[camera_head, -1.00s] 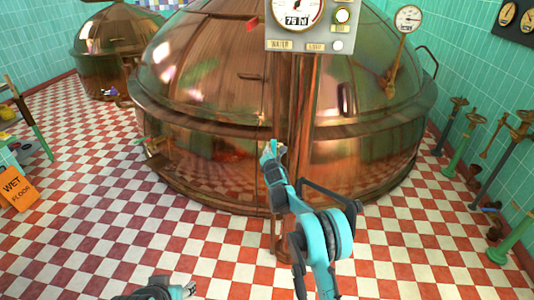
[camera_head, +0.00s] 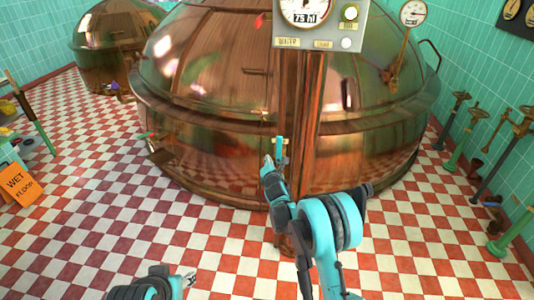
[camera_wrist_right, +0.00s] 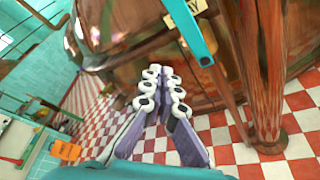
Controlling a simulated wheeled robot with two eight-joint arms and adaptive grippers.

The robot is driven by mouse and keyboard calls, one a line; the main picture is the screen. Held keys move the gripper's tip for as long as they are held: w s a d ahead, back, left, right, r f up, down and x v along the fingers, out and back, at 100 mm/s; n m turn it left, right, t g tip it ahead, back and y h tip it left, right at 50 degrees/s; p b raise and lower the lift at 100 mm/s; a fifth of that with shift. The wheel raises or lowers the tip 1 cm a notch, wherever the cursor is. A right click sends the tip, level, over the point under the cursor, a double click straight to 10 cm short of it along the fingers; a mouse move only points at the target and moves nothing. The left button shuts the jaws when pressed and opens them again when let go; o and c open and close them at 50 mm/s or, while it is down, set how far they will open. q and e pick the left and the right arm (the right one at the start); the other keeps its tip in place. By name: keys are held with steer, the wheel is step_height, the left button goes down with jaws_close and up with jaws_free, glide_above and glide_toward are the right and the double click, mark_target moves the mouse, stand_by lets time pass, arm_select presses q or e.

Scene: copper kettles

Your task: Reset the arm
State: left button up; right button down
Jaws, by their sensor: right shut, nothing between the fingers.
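My right gripper (camera_head: 267,162) is in front of the big copper kettle (camera_head: 215,160), just left of a teal lever (camera_head: 280,147) on the copper column. In the right wrist view its fingers (camera_wrist_right: 160,75) are together with nothing between them. There the lever (camera_wrist_right: 188,28) crosses above and to the right of the fingertips, apart from them as far as I can see. My left gripper (camera_head: 189,279) shows only in part at the bottom of the head view; its fingers are too small to read.
A control panel (camera_head: 320,25) with a gauge stands above the column. A second kettle (camera_head: 110,50) is at the back left. An orange wet floor sign (camera_head: 18,183) stands at the left. The checkered floor between is clear.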

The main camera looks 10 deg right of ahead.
steer(key=shift+s+d, duration=0.15)
steer(key=shift+s, duration=0.3)
steer(key=s+d+r+m+g+h, duration=0.15)
steer(key=s+d+r+m, duration=0.25)
steer(key=s+r+m, duration=0.45)
steer(key=s+d+r+m+g, duration=0.3)
steer(key=s+r+m, duration=0.2)
steer(key=s, duration=0.7)
steer(key=s+f+m+g, duration=0.2)
steer(key=s+m, duration=0.4)
steer(key=s, duration=0.8)
steer(key=s+d+f+m+g+y, duration=0.1)
steer(key=s+f+m, duration=0.3)
steer(key=s, duration=1.1)
steer(key=m+g, duration=0.1)
steer(key=m, duration=0.2)
steer(key=shift+s, duration=0.2)
